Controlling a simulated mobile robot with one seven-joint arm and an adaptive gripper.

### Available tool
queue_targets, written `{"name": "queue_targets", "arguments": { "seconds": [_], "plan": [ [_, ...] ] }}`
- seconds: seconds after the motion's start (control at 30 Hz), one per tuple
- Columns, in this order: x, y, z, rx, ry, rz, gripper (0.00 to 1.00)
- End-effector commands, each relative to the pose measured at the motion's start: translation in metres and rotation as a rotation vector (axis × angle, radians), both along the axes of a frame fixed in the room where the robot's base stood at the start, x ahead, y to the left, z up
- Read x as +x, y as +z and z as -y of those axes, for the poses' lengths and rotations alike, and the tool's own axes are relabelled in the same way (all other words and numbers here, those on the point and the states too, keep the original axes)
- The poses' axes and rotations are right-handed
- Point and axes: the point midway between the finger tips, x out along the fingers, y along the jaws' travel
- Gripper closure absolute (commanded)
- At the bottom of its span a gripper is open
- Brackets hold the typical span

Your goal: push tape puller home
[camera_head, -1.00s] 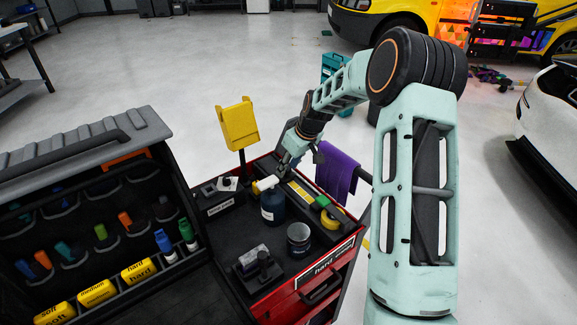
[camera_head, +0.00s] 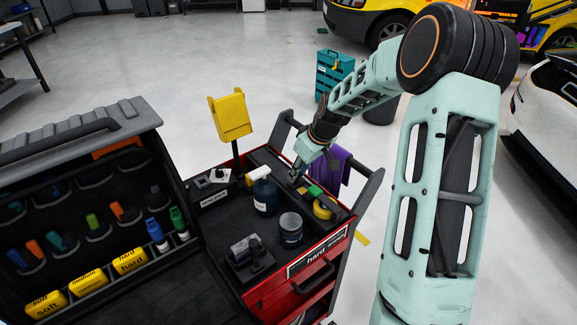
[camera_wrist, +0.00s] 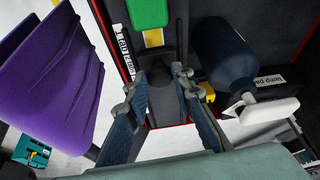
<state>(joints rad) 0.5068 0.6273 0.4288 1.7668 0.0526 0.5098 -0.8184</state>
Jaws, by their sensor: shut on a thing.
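My gripper (camera_head: 294,177) is low over the back right of the cart top, its fingers pointing down at a narrow track. In the wrist view its two fingers (camera_wrist: 161,80) are on either side of a dark block, which seems to be the tape puller (camera_wrist: 156,65). A short yellow strip (camera_wrist: 153,38) shows between this block and a green block (camera_wrist: 147,14). The green block also shows in the head view (camera_head: 315,190), beside a yellow tape roll (camera_head: 322,209). The puller is mostly hidden by my gripper in the head view.
A dark blue bottle (camera_head: 264,196) with a white nozzle stands close to my gripper. A grey can (camera_head: 291,228) and a black holder (camera_head: 247,256) are nearer the front. A purple cloth (camera_head: 342,166) hangs at the cart's side. A yellow panel (camera_head: 232,117) stands on a post.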

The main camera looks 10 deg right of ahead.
Motion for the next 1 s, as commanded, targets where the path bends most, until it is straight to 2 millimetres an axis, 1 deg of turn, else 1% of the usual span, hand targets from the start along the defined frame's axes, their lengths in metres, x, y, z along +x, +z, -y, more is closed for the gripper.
{"name": "queue_targets", "arguments": {
  "seconds": [0.03,0.1,0.23,0.37,0.63,0.67,0.7,0.8,1.0],
  "plan": [
    [-0.009,0.001,0.007,-0.002,-0.005,0.005,1.0],
    [-0.019,0.001,0.012,-0.002,-0.005,0.005,1.0],
    [-0.033,0.001,0.018,-0.001,-0.003,0.004,1.0],
    [-0.037,0.002,0.02,-0.002,-0.001,0.005,1.0],
    [-0.038,0.001,0.021,-0.003,0.0,0.001,1.0],
    [-0.038,0.001,0.021,-0.003,-0.001,0.001,0.75],
    [-0.039,0.001,0.021,-0.003,-0.001,0.001,0.7],
    [-0.038,0.001,0.02,-0.002,-0.001,0.002,0.6],
    [-0.038,0.001,0.019,-0.002,0.0,0.003,0.6]
  ]
}}
